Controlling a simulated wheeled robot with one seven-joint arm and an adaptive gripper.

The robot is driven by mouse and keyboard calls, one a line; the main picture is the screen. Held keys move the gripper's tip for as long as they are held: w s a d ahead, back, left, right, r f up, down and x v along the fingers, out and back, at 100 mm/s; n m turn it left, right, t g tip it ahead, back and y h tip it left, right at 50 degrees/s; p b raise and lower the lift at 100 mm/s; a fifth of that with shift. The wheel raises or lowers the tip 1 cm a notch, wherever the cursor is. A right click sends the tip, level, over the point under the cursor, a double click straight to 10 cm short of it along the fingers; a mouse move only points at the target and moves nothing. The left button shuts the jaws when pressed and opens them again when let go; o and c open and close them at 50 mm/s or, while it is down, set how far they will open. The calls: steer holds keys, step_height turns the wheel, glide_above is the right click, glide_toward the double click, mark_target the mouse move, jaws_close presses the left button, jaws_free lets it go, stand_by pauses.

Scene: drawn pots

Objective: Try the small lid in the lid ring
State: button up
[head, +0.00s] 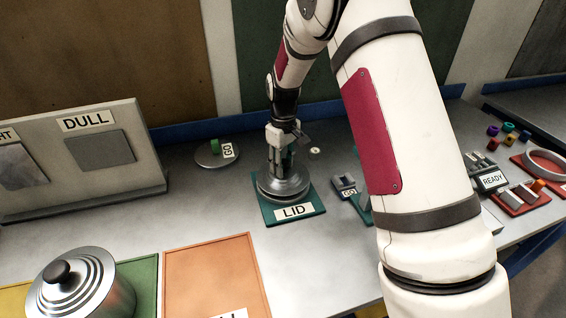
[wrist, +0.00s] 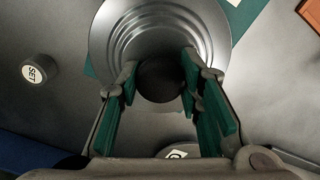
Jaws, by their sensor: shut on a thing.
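The small lid, a shiny silver disc with stepped rings, is at the green LID mat (head: 311,216) in the head view. The lid (head: 284,187) also fills the top middle of the wrist view (wrist: 205,30). My gripper (head: 280,165) is above it, fingers pointing down. In the wrist view my gripper's green-padded fingers (wrist: 160,75) are shut on the lid's dark knob (wrist: 160,82). The lid looks roughly level. Its underside and whatever lies beneath it are hidden, so I cannot tell whether it sits in the ring.
A silver pot (head: 100,295) with a lidded top stands front left, beside an orange mat (head: 212,270). A DULL panel (head: 100,150) stands at the left. A READY block (head: 490,181) and red trays (head: 522,205) are right.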

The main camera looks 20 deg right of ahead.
mark_target(283, 163)
steer(key=shift+f, duration=0.45)
steer(key=o, duration=1.3)
step_height(283, 163, up, 12)
stand_by(0.5)
